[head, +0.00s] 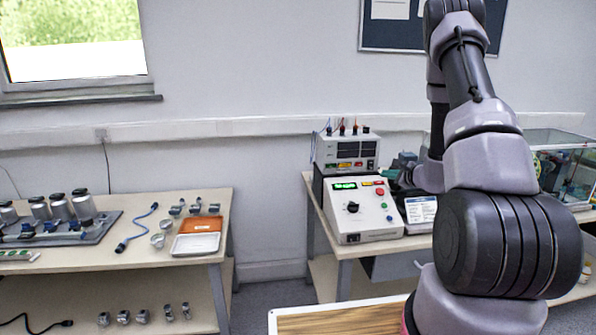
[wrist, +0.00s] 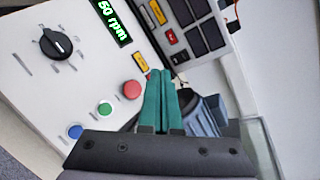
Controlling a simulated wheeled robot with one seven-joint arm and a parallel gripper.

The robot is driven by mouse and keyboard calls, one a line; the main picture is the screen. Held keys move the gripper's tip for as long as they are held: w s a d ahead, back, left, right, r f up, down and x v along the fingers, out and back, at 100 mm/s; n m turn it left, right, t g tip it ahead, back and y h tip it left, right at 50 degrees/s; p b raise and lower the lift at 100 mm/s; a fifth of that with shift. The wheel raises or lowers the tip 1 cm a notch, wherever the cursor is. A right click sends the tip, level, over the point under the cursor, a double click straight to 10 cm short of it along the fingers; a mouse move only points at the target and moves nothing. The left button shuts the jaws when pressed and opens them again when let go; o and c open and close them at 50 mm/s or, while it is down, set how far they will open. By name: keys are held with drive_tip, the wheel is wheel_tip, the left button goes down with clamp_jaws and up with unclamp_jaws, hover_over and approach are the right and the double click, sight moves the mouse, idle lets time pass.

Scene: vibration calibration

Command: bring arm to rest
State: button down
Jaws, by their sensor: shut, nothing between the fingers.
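My gripper (wrist: 168,80) shows in the wrist view with its two green fingers pressed together and nothing between them. It is over the sloped white control box (wrist: 40,95), which has a black knob (wrist: 56,43), a lit display reading 50 rpm (wrist: 110,20), and red (wrist: 132,90), green (wrist: 105,110) and blue (wrist: 75,131) buttons. The fingertips appear close to the red button, to its right; I cannot tell their height above the panel. In the head view my arm reaches to the right side of the control box (head: 352,218), and its links partly hide the gripper.
A power supply (head: 347,150) stands behind the control box. A glass-sided case (head: 565,160) stands at the far right. The left table (head: 120,258) holds metal cylinders, a blue-ended cable (head: 137,229) and trays (head: 196,243).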

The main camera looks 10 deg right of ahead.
drive_tip(key=s+a+r+n+g+y, duration=0.35)
drive_tip(key=s+a+r+n, duration=0.2)
drive_tip(key=a+r, duration=0.5)
drive_tip(key=s+a+r+n+g+y, duration=0.35)
drive_tip(key=s+a+r+n, duration=0.2)
drive_tip(key=a+r, duration=0.5)
drive_tip(key=s+d+r+n+h, duration=0.1)
drive_tip(key=s+r+n+h, duration=0.3)
drive_tip(key=s, duration=0.8)
drive_tip(key=s+d+r+n+h, duration=0.2)
drive_tip(key=s+r+n+h, duration=0.2)
drive_tip(key=s, duration=0.8)
drive_tip(key=shift+r, duration=0.55)
drive_tip(key=c, duration=1.5)
unclamp_jaws()
drive_tip(key=shift+d, duration=0.1)
drive_tip(key=shift+c, duration=0.2)
